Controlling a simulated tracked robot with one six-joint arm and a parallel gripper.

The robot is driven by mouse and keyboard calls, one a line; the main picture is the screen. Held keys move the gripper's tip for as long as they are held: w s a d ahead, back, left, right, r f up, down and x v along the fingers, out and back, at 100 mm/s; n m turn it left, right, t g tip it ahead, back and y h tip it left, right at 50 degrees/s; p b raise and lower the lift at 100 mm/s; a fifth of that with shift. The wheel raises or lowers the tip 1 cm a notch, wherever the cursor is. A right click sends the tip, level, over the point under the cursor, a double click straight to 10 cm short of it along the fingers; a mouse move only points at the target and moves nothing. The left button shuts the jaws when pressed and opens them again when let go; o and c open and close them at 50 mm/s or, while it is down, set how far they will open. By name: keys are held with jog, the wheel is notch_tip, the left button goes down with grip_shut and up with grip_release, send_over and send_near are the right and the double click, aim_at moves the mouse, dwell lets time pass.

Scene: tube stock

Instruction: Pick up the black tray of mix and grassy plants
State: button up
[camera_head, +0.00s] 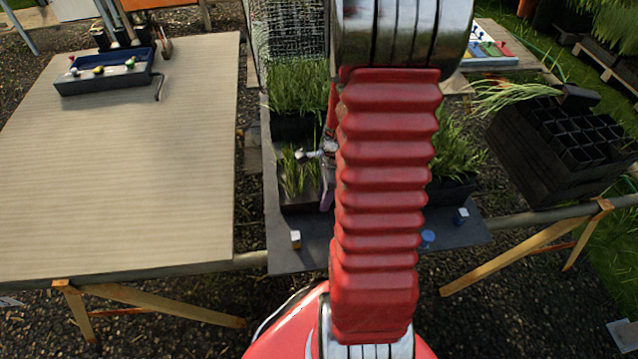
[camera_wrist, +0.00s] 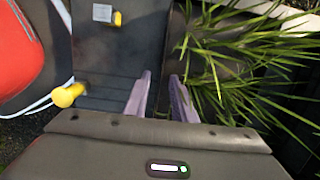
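A black tray (camera_head: 302,206) with sparse grassy plants (camera_head: 298,172) stands on the grey board, left of my arm. In the wrist view the dark tray (camera_wrist: 190,42) is at the right, its long leaves (camera_wrist: 245,70) spilling over. A second black tray (camera_head: 292,128) with dense grass is behind it. A third (camera_head: 455,190) is right of my arm, partly hidden. Which one is the mix is unclear. My gripper (camera_wrist: 160,98) is open, its purple fingers apart at the sparse tray's near side edge. Whether they straddle or touch the wall is unclear.
A yellow-topped peg (camera_wrist: 68,95) and a small labelled block (camera_wrist: 102,13) are left of the fingers. A blue-topped item (camera_head: 428,238) is on the grey board (camera_head: 345,255). A stack of black pot trays (camera_head: 575,145) is at right. The large left table (camera_head: 120,170) is mostly clear.

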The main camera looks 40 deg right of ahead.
jog(key=shift+c, duration=0.4)
grip_shut()
dwell(0.4)
